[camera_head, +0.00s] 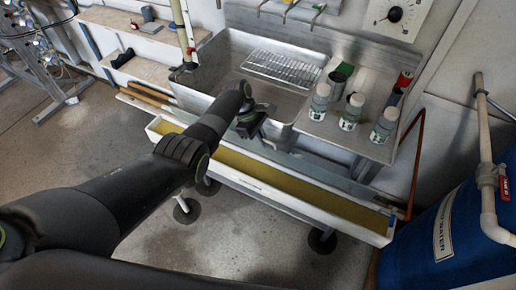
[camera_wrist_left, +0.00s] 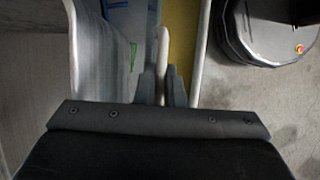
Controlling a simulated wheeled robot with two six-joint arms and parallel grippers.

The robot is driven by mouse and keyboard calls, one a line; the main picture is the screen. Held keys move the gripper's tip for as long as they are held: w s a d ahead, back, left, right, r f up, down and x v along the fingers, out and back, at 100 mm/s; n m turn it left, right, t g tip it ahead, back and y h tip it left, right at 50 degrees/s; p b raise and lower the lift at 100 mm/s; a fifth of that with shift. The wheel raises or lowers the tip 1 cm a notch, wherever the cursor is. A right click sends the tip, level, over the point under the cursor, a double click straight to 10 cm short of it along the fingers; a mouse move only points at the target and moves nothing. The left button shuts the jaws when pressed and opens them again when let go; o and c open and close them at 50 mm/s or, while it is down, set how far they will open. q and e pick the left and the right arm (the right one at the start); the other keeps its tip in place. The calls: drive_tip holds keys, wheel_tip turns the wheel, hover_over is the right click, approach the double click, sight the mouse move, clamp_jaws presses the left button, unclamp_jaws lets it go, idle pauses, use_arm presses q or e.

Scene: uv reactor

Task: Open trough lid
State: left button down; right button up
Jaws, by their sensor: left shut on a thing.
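The trough (camera_head: 268,193) is a long white box below the sink, its yellow-green inside exposed along most of its length. The trough lid (camera_head: 342,184) shows as a grey-blue panel along the trough's back side, swung off the top. My left gripper (camera_head: 250,124) is over the back edge near the trough's middle. In the left wrist view the gripper (camera_wrist_left: 163,92) is shut on a thin white strip (camera_wrist_left: 163,62) between the lid panel (camera_wrist_left: 125,40) and the yellow inside. I take this strip as part of the lid; the fingers partly hide it. My right gripper is out of view.
A metal sink (camera_head: 215,70) with a wire rack (camera_head: 283,68) stands just behind the trough. Several bottles (camera_head: 350,112) stand on its right shelf. A blue barrel (camera_head: 455,235) with pipes is at the right. The floor (camera_head: 240,245) in front is clear.

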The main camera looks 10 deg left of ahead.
use_arm(q)
drive_tip(key=shift+w+d, duration=0.25)
drive_tip(key=shift+w, duration=0.4)
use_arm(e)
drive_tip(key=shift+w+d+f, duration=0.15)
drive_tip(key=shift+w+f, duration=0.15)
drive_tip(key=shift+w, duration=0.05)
use_arm(q)
drive_tip(key=c, duration=1.5)
unclamp_jaws()
drive_tip(key=shift+w, duration=0.1)
drive_tip(key=shift+c, duration=0.2)
drive_tip(key=shift+a+r, duration=0.1)
drive_tip(key=shift+r, duration=0.35)
drive_tip(key=v, duration=1.6)
drive_tip(key=shift+r+p, duration=0.2)
drive_tip(key=shift+p, duration=0.25)
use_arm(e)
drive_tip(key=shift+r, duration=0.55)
use_arm(q)
drive_tip(key=shift+w+a, duration=0.1)
